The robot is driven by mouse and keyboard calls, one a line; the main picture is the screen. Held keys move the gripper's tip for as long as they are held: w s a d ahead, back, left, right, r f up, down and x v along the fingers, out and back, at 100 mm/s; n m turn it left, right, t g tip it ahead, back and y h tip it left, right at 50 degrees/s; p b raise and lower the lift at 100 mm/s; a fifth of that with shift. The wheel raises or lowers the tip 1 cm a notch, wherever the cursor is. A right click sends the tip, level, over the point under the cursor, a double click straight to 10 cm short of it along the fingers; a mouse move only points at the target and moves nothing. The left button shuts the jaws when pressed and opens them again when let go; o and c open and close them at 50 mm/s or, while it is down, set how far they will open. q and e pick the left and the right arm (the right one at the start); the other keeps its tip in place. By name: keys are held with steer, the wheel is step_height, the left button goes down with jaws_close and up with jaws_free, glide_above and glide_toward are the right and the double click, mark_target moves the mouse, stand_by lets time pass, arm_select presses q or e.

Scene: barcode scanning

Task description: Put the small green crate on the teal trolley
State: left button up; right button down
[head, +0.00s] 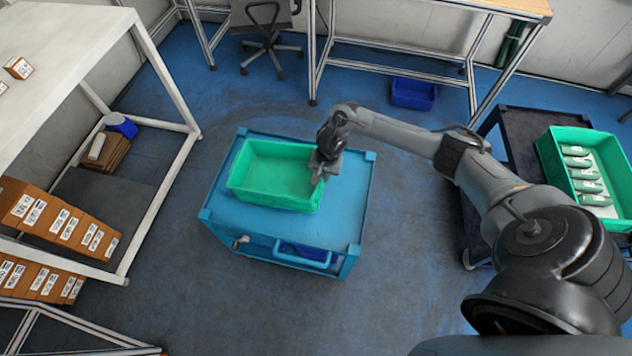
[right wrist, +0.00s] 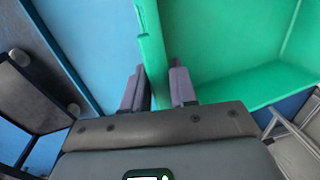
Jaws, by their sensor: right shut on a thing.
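The small green crate (head: 270,178) is empty and rests on, or just above, the top of the teal trolley (head: 342,205); I cannot tell which. My right gripper (head: 321,170) is shut on the crate's right-hand wall. In the right wrist view the two fingers (right wrist: 156,88) stand on either side of the green crate's wall (right wrist: 152,50), with the trolley's blue top (right wrist: 90,45) to the left. My left gripper is not in view.
A dark cart (head: 520,135) at the right bears a larger green crate (head: 550,158) with several green items. A white shelf with brown boxes (head: 60,220) stands at the left. A blue bin (head: 413,93) lies on the floor behind. The floor around the trolley is clear.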

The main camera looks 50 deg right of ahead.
steer(key=shift+w+a+f+b, duration=0.15)
steer(key=shift+w+f, duration=0.1)
steer(key=shift+w, duration=0.3)
steer(key=shift+w+f+b, duration=0.15)
steer(key=shift+w+f, duration=0.1)
steer(key=shift+w, duration=0.25)
steer(key=shift+s+f+b, duration=0.1)
steer(key=shift+f+b, duration=0.8)
steer(key=shift+f, duration=1.15)
steer(key=c, duration=0.9)
jaws_free()
